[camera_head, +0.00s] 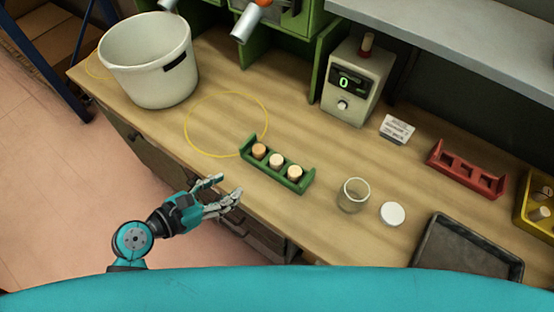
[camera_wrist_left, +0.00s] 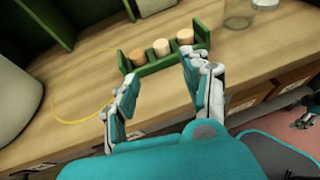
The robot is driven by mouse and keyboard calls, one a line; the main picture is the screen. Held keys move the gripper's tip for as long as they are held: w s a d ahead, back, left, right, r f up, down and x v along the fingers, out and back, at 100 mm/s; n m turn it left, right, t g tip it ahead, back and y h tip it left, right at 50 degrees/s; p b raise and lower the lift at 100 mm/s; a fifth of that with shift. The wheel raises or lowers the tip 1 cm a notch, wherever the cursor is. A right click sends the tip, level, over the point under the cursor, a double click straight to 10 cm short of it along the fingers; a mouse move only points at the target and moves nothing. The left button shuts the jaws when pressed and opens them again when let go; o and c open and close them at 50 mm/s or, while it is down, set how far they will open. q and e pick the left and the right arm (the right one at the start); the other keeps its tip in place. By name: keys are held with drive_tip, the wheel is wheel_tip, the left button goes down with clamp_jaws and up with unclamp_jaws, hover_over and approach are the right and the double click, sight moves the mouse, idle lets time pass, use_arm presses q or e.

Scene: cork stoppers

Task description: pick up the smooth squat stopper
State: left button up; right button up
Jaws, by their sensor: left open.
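A green rack (camera_head: 305,186) near the table's front edge holds three cork stoppers in a row. The left stopper (camera_head: 259,151) looks darker and browner. The middle stopper (camera_head: 276,160) and right stopper (camera_head: 295,172) look paler. Their lower parts are hidden in the rack, so I cannot tell which is smooth and squat. The rack also shows in the left wrist view (camera_wrist_left: 163,65), beyond my fingers. My left gripper (camera_head: 230,186) is open and empty, left of and in front of the rack, apart from it.
A glass jar (camera_head: 353,195) and white lid (camera_head: 393,214) stand right of the rack. A dark tray (camera_head: 465,252), red rack (camera_head: 467,170) and yellow bin (camera_head: 538,206) are farther right. A large pot (camera_head: 147,60) stands left. The yellow ring (camera_head: 226,124) encloses bare tabletop.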

use_arm(q)
drive_tip(key=p, duration=0.2)
approach(273, 163)
drive_tip(key=w+d, duration=0.2)
drive_tip(key=shift+w+f, duration=0.2)
drive_tip(key=shift+w, duration=0.15)
drive_tip(key=shift+x, duration=0.85)
drive_tip(key=x, duration=0.3)
drive_tip(key=shift+d+f+p, duration=0.25)
drive_tip(key=shift+f+p, duration=0.05)
drive_tip(key=shift+w+d+f, duration=0.25)
drive_tip(key=shift+w+d, duration=0.05)
use_arm(e)
drive_tip(key=r, duration=0.2)
drive_tip(key=w, duration=0.1)
drive_tip(key=shift+a+r, duration=0.3)
drive_tip(key=shift+r, duration=0.1)
drive_tip(key=shift+s, duration=0.1)
use_arm(q)
drive_tip(key=shift+s+f, duration=0.1)
drive_tip(key=c, duration=0.5)
use_arm(e)
drive_tip(key=shift+d, duration=0.25)
use_arm(q)
drive_tip(key=shift+a, duration=0.1)
